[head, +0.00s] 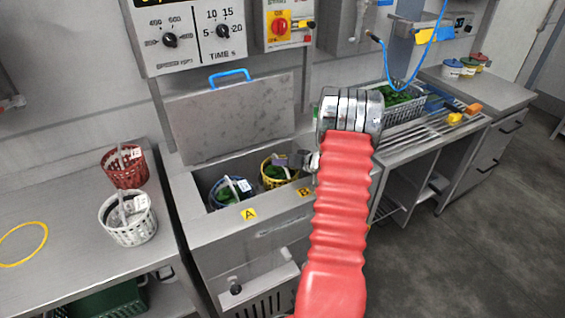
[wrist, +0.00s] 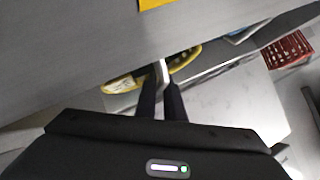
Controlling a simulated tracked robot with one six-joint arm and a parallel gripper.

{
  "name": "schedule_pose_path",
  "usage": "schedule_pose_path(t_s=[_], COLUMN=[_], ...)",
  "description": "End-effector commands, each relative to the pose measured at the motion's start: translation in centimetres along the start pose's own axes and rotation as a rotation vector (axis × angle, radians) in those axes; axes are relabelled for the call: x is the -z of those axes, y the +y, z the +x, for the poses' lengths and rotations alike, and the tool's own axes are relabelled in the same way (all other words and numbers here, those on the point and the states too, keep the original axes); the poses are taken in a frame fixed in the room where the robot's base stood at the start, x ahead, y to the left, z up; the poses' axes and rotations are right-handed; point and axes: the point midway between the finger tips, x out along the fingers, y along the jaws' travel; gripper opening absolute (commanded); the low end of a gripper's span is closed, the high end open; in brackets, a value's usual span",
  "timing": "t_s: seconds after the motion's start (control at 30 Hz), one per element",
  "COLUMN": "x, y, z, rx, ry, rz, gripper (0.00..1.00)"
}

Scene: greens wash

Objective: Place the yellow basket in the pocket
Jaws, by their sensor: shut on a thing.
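The yellow basket (head: 266,180) holds greens and is within the right part of the open tank, behind the label B (head: 305,191). I cannot tell whether it rests on the bottom. My gripper (head: 306,161) is over the basket's right side, partly hidden by my red-sleeved arm. In the wrist view my gripper (wrist: 163,90) is shut on the basket's pale handle, with the yellow rim (wrist: 188,60) beyond the fingertips. The basket's lower part is hidden by the tank's front wall.
A blue basket (head: 219,190) with greens is in the left part of the tank, behind label A (head: 248,214). The raised lid (head: 230,115) stands behind. A red basket (head: 124,173) and a white basket (head: 130,232) stand on the left counter, near a yellow ring (head: 45,236).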

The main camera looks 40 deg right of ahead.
Motion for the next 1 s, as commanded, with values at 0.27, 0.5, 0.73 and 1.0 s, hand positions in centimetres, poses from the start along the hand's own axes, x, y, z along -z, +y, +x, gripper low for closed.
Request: schedule_pose_path(t_s=[0.27, 0.5, 0.73, 1.0], x=[-0.2, -0.6, -1.1, -1.2], y=[0.2, 0.5, 0.7, 0.7], z=[0.3, 0.5, 0.7, 0.7], rx=[0.002, 0.002, -0.001, -0.002], ry=[0.002, 0.001, -0.005, -0.007], rz=[-0.001, -0.001, 0.0, 0.0], gripper=[0.0, 0.0, 0.15, 0.28])
